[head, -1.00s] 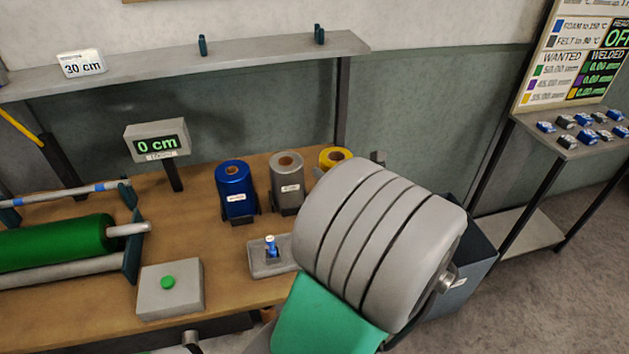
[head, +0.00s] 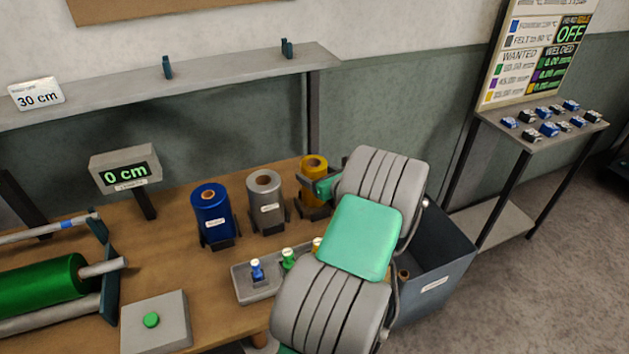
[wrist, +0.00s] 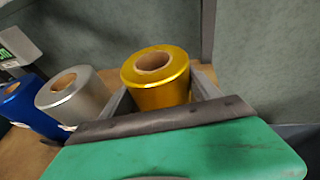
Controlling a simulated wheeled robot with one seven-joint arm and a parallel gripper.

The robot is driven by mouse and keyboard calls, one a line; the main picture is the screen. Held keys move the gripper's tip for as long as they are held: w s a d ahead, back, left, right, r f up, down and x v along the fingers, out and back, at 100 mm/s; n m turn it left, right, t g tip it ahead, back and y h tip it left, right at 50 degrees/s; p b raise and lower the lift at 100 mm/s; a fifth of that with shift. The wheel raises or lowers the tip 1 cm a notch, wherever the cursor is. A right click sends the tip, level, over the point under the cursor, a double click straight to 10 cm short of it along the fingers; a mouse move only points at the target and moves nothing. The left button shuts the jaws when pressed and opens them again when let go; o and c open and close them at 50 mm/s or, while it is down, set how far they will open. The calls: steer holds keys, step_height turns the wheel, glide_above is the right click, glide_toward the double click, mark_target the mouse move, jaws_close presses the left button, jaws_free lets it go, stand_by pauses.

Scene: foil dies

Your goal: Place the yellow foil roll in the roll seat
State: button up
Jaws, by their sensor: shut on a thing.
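The yellow foil roll (head: 313,168) stands upright at the right end of a row of rolls on the wooden bench. My gripper (wrist: 160,98) is shut on it, with a grey finger at each side in the wrist view. The roll's top and brown core (wrist: 153,61) show there; its lower part is hidden. I cannot tell whether it is clear of its dark stand. No part is clearly marked as the roll seat. At the left, a green roll (head: 40,286) lies on a shaft between teal brackets (head: 108,290).
A blue roll (head: 211,212) and a silver roll (head: 265,200) stand left of the yellow one. A grey holder (head: 258,288) with small coloured pieces lies in front. A 0 cm display (head: 125,172), a green-button box (head: 153,325) and a dark bin (head: 436,265) surround the bench.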

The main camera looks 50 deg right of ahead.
steer(key=shift+d+f+p, duration=0.1)
steer(key=shift+f+p, duration=0.25)
steer(key=shift+f, duration=1.3)
steer(key=o, duration=1.9)
steer(key=shift+f, duration=0.1)
steer(key=shift+s+r, duration=0.2)
steer(key=shift+s, duration=0.05)
steer(key=b+v, duration=0.1)
steer(key=v, duration=1)
steer(key=shift+s+a+r, duration=0.2)
